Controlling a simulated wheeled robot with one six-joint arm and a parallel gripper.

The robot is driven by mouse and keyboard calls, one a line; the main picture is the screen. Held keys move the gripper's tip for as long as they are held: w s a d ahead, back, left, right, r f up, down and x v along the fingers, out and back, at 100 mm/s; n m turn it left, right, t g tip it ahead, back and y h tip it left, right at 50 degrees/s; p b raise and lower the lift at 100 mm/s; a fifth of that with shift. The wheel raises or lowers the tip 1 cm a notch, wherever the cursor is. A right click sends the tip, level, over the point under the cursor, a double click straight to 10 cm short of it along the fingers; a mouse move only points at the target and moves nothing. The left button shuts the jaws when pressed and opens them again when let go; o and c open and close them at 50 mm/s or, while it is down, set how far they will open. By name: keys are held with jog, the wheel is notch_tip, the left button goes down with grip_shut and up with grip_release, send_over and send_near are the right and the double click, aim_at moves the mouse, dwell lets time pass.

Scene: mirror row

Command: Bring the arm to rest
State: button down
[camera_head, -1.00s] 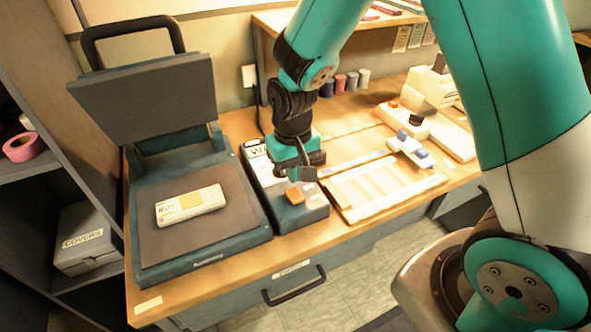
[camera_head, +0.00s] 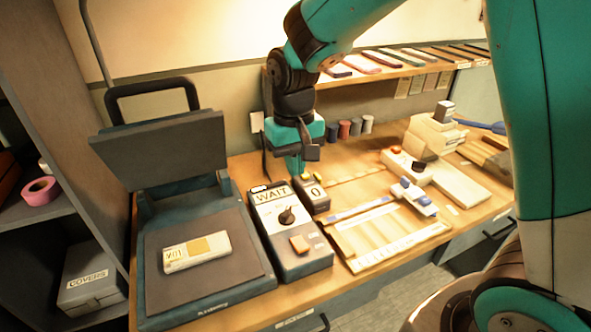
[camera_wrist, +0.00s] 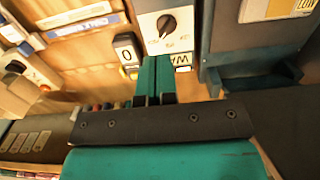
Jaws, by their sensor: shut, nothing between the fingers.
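My gripper (camera_head: 297,168) hangs pointing down above the back of the bench, just behind the control box marked WAIT (camera_head: 284,224). Its fingers are together with nothing between them. In the wrist view my gripper (camera_wrist: 155,66) shows its two fingers closed side by side, with the control box (camera_wrist: 165,28) and its dark knob beyond them. A small counter box showing 0 (camera_head: 312,194) stands close by the fingers. I cannot tell the exact gap between the fingertips and the boxes.
Left stands an open press (camera_head: 160,150) with a labelled block (camera_head: 196,252) on its pad. Right lie a ruled board (camera_head: 385,232) and a white-and-blue tool (camera_head: 413,197). A shelf (camera_head: 400,68) with coloured strips runs behind. Several small spools stand below it.

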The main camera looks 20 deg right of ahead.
dwell(0.3)
jog(key=s+a+r+n+y, duration=0.1)
jog(key=s+r+n, duration=0.1)
jog(key=s, duration=0.5)
jog(key=s+a+r+n+y, duration=0.1)
jog(key=s+a+r+n, duration=0.1)
jog(key=s, duration=0.5)
jog(key=s+a+r+n+y, duration=0.2)
jog(key=s+r+n, duration=0.1)
jog(key=s, duration=0.4)
jog(key=shift+a+r, duration=0.25)
jog(key=shift+r, duration=0.3)
